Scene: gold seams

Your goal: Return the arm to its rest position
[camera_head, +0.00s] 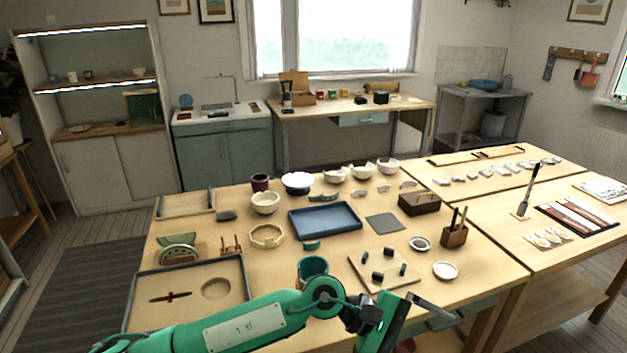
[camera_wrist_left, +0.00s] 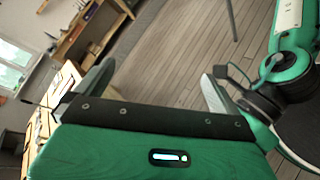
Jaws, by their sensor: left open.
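My green left arm (camera_head: 250,327) comes in from the lower left of the head view and reaches across the front edge of the worktable (camera_head: 480,285). My left gripper (camera_head: 428,308) is at the bottom centre-right, at the table's front edge. In the left wrist view its two grey fingers stand wide apart, with nothing between them (camera_wrist_left: 158,72). That view shows plank floor beyond the fingers and table edges at the left. My right gripper is not in view.
Near the arm are a teal cup (camera_head: 312,268), a wooden board with dark pegs (camera_head: 362,283) and a white dish (camera_head: 446,270). A framed tray (camera_head: 233,266) lies at the left. A blue tray (camera_head: 325,221) and several bowls are farther back.

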